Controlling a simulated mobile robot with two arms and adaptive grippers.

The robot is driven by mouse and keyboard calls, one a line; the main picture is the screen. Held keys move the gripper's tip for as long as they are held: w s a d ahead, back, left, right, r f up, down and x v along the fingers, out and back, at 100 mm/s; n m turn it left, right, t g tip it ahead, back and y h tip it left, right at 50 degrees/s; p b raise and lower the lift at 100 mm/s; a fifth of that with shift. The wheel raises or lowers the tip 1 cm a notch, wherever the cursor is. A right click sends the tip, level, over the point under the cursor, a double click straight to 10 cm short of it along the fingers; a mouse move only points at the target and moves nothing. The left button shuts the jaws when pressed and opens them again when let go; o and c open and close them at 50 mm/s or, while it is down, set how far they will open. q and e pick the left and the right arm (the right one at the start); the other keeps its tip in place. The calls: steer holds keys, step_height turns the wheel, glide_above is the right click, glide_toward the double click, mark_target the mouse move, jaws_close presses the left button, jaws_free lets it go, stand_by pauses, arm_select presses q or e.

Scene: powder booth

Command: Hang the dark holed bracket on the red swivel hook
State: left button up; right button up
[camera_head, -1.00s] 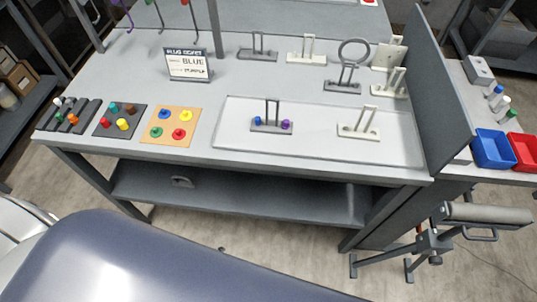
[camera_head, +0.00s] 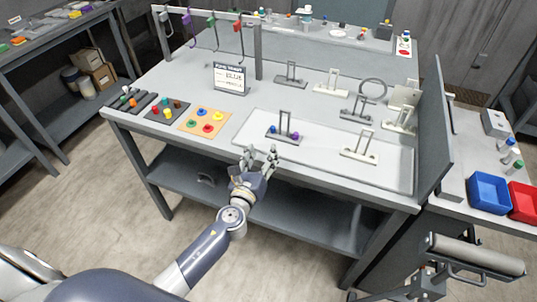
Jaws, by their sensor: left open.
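A dark bracket (camera_head: 285,138) with an upright frame stands in the pale tray (camera_head: 393,181), with a blue and a purple plug at its base. Other dark brackets stand behind the tray, one at the back (camera_head: 291,80) and one near a ring (camera_head: 357,113). The red swivel hook (camera_head: 239,38) hangs from the rail at the back left, right of a green and a purple hook. My left gripper (camera_head: 259,152) is open and empty at the table's front edge, just in front of the tray and the plugged bracket. My right gripper is out of view.
Pale brackets (camera_head: 360,148) (camera_head: 331,85) stand in and behind the tray. A plug ticket sign (camera_head: 229,79) and plug boards (camera_head: 205,122) are on the left. A tall grey panel (camera_head: 433,125) closes the right side. Blue (camera_head: 488,194) and red bins stand beyond it.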

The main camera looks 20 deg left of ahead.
arm_select(q)
steer(key=w+d+r+m+h, duration=0.1)
steer(key=d+m+h, duration=0.1)
steer(key=m, duration=0.2)
steer(key=b, duration=0.3)
glide_above(284, 135)
steer(key=s, duration=0.1)
steer(key=shift+r+t, duration=0.25)
steer(key=shift+t, duration=0.05)
steer(key=shift+w, duration=0.45)
steer(key=shift+r, duration=0.1)
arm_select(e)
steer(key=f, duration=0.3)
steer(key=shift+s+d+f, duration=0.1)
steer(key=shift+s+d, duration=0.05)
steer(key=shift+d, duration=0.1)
